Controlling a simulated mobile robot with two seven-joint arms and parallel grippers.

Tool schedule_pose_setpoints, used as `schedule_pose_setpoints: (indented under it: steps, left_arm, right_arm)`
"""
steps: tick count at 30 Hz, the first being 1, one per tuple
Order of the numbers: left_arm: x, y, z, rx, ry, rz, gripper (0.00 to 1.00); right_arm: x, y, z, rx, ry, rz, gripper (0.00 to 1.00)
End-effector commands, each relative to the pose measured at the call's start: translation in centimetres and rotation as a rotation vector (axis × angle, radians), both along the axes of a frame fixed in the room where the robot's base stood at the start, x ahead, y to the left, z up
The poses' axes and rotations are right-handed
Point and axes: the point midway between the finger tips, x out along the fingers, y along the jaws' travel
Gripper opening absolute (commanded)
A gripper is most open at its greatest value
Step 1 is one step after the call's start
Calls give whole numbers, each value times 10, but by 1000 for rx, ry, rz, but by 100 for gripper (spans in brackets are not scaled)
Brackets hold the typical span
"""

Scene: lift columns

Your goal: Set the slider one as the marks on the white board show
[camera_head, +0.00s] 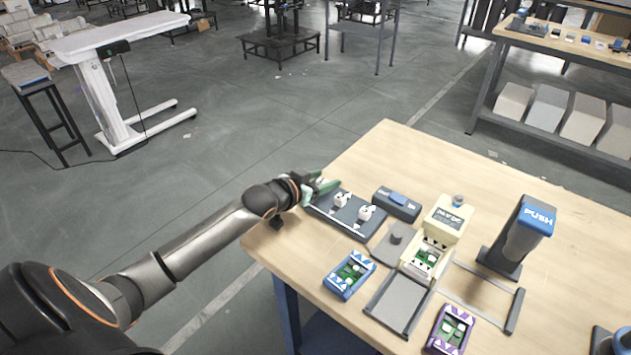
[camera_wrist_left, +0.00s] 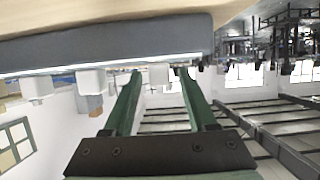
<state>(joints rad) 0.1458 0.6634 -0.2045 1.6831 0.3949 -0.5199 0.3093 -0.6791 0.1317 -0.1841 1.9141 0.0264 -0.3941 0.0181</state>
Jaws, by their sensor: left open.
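A dark slider unit (camera_head: 335,214) lies on the wooden table near its left edge, with a pale line along its front side. Two white knobs (camera_head: 341,199) (camera_head: 366,213) stand on it. My left gripper (camera_head: 325,187) is over the unit's far left end, open, and hides that end. In the left wrist view the unit (camera_wrist_left: 105,45) runs across the top with white knobs (camera_wrist_left: 92,80) along it. A small pale block (camera_wrist_left: 160,75) shows between the open left fingers; I cannot tell whether they touch it. I cannot make out the white board's marks. The right gripper is out of view.
A dark box with a blue button (camera_head: 397,203) stands just behind the unit. A cream device (camera_head: 449,216), a blue-framed panel (camera_head: 349,276), a purple-framed panel (camera_head: 451,331) and a tall PUSH dispenser (camera_head: 520,238) stand to the right. The table's back part is clear.

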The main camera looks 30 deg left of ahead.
Motion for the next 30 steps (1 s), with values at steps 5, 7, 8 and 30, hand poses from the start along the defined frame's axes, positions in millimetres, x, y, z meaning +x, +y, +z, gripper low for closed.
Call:
schedule_pose_setpoints:
  steps: [5, 7, 8, 30]
  left_arm:
    - [-17, 1, 6, 1, 2, 0, 57]
    - [-27, 2, 11, 3, 2, -1, 57]
    - [-32, 3, 13, 3, 2, -1, 57]
    - [-113, 9, 47, 0, 0, 0, 57]
  right_arm:
    - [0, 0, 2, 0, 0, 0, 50]
    - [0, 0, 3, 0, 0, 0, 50]
    - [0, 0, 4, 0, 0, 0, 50]
    - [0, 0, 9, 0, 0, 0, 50]
